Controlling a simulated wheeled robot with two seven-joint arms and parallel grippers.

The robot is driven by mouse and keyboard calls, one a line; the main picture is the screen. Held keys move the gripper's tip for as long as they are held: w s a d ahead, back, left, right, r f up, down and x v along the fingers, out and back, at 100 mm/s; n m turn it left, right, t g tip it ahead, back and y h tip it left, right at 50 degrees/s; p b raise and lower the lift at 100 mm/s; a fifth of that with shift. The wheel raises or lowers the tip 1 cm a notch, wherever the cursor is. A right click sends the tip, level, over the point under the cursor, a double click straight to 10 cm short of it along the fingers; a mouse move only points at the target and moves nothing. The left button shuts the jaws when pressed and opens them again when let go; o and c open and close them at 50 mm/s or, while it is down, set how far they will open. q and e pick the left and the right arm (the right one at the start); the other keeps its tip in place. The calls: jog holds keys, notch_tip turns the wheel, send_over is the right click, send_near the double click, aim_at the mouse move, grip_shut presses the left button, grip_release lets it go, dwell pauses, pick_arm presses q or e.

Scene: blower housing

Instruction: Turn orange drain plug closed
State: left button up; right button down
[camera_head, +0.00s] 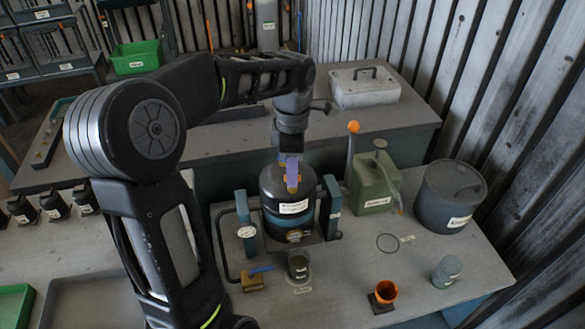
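A black cylindrical housing (287,191) with a white label stands in a blue-sided stand on the right-hand bench. My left gripper (291,172) points down at the housing's top. A small orange piece (292,182), which looks like the drain plug, shows at the fingertips, partly hidden by them. The fingers look purplish and overlap in this view, so I cannot tell whether they grip the piece or only stand around it. My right gripper is not in view.
Around the housing are a pressure gauge (246,231), a brass valve with a blue handle (254,280), a small dark jar (299,265), an orange cup (386,291), a green can (374,182), an orange-knobbed lever (353,128) and a grey drum (450,195).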

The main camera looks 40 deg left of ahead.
pick_arm(q)
jog(key=shift+f, duration=0.3)
grip_shut()
dwell(0.5)
